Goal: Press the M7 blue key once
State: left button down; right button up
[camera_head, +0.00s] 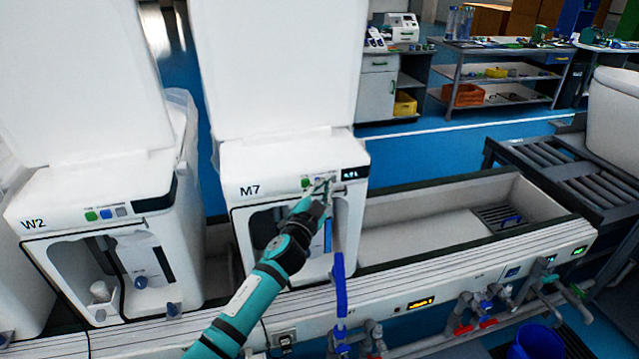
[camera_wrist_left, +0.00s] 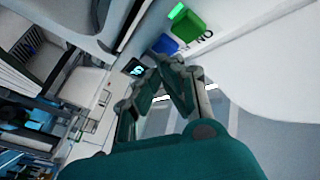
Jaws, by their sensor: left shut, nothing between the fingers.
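The M7 machine (camera_head: 262,174) is a white unit with a dark label, standing in the middle of the head view. Its green key (camera_head: 305,183) shows on the front panel, left of my gripper. The M7 blue key (camera_wrist_left: 165,44) shows in the wrist view, beside the larger green key (camera_wrist_left: 187,27). My left gripper (camera_head: 325,186) is shut and empty at the M7 panel, covering part of the key row in the head view. In the wrist view its closed fingertips (camera_wrist_left: 165,62) are right by the blue key. I cannot tell whether they touch it. My right gripper is not in view.
The W2 machine (camera_head: 85,200) stands to the left with green, blue and grey keys. A small M7 display (camera_head: 355,173) is right of the keys. A blue tap handle (camera_head: 339,285) rises in front of M7. An open trough (camera_head: 420,215) lies to the right.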

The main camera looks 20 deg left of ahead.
pick_arm(q)
jog(key=shift+w+a, duration=0.25)
jog(key=shift+w, duration=0.05)
dwell(0.7)
jog(key=shift+s+d, duration=0.1)
dwell(0.3)
jog(key=shift+s+d, duration=0.4)
jog(key=shift+s, duration=0.2)
jog(key=shift+s+d+p, duration=0.25)
jog(key=shift+s+d, duration=0.45)
jog(key=shift+s, duration=0.35)
jog(key=shift+s+d+p, duration=0.25)
jog(key=shift+s+d, duration=0.45)
jog(key=shift+s, duration=0.35)
